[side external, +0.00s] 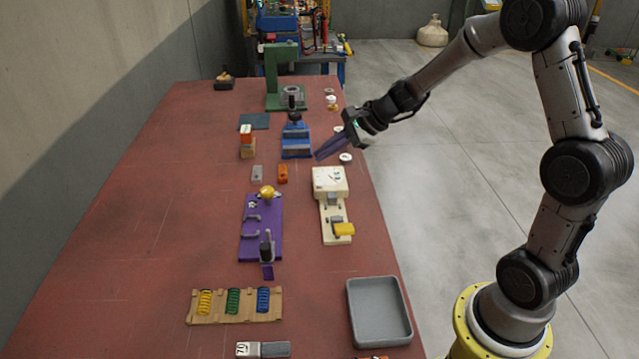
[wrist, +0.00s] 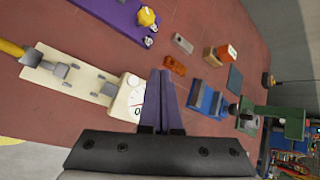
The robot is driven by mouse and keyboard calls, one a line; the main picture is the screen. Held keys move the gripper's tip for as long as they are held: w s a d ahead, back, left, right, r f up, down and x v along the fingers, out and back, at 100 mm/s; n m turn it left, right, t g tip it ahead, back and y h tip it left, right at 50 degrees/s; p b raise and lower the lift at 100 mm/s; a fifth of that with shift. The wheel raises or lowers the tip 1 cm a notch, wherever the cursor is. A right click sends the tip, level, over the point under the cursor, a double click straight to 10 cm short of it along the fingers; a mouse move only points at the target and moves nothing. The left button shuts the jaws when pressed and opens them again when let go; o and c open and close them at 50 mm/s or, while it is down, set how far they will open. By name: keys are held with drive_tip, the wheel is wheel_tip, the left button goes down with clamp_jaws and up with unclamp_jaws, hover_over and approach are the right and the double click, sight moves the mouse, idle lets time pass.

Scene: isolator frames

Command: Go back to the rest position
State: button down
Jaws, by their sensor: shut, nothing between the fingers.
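My gripper (side external: 318,156) has long purple fingers and is shut with nothing between them. In the side external view it hangs over the right edge of the red table (side external: 130,220), beside the blue fixture (side external: 297,143) and above the cream dial device (side external: 328,182). In the wrist view the two fingers of my gripper (wrist: 160,74) lie side by side. The cream device (wrist: 126,100) is left of them and the blue fixture (wrist: 207,100) is right of them. I cannot tell the exact height of the fingers above the table.
A purple board (side external: 257,215) with a yellow knob, a wooden spring rack (side external: 236,306) and a grey tray (side external: 379,311) stand nearer the front. A green press (side external: 282,75) stands at the back. Orange (side external: 283,173) and grey (side external: 257,173) blocks lie mid-table. The table's left side is clear.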

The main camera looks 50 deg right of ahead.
drive_tip(key=shift+a+r, duration=0.15)
drive_tip(key=shift+a, duration=0.15)
drive_tip(key=s+a+r+n+y, duration=0.1)
drive_tip(key=s+a+r+n, duration=0.9)
drive_tip(key=r, duration=0.4)
drive_tip(key=s+a+n+g+h, duration=0.15)
drive_tip(key=s+n, duration=0.45)
drive_tip(key=s, duration=0.7)
drive_tip(key=s+d+f+n+g+h, duration=0.1)
drive_tip(key=s+d+f+n+h, duration=0.2)
drive_tip(key=s+d+f+n, duration=0.2)
drive_tip(key=shift+s+d+f+n+h, duration=0.3)
drive_tip(key=shift+s+h, duration=0.05)
drive_tip(key=shift+s, duration=0.85)
